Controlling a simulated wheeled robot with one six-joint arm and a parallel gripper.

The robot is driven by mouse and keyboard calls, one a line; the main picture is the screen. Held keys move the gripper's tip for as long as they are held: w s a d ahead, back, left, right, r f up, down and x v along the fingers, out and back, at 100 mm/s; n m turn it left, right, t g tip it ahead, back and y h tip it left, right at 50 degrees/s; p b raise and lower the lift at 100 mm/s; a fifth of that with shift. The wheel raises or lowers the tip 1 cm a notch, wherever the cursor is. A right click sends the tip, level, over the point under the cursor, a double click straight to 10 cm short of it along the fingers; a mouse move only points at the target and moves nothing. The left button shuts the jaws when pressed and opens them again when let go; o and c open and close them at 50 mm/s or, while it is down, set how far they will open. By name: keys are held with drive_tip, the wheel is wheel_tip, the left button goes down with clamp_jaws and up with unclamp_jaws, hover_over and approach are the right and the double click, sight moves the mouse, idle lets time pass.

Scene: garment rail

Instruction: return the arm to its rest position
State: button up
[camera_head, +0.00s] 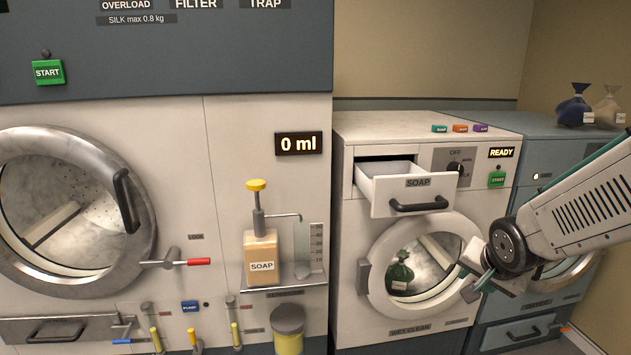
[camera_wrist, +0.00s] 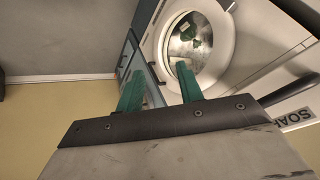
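My gripper (camera_head: 478,272) is at the right of the head view, in front of the right side of the wet-clean washer (camera_head: 343,250) and its round door. In the wrist view its two green fingers (camera_wrist: 160,88) stand apart with nothing between them. My arm reaches in from the right edge of the head view. The washer's soap drawer (camera_head: 385,190) is pulled out, up and left of my gripper. A dark green bag (camera_head: 400,272) shows at the washer's round door; it also shows in the wrist view (camera_wrist: 188,30).
A large machine (camera_head: 180,200) with an open round drum fills the left. A soap dispenser (camera_head: 261,250) stands on its shelf. A blue-grey machine (camera_head: 540,150) is at the right, behind my arm, with two small bags (camera_head: 574,108) on top. Bare floor shows in the wrist view.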

drive_tip(key=s+a+r+n+g, duration=0.2)
drive_tip(key=s+r, duration=0.1)
drive_tip(key=s, duration=0.5)
drive_tip(key=s+a+r+n+g+y, duration=0.1)
drive_tip(key=s+a+r+n, duration=0.1)
drive_tip(key=s, duration=0.6)
drive_tip(key=s+a+r+n+g, duration=0.2)
drive_tip(key=s+r+n, duration=0.2)
drive_tip(key=s, duration=0.5)
drive_tip(key=shift+a+g, duration=0.2)
drive_tip(key=shift+g, duration=0.1)
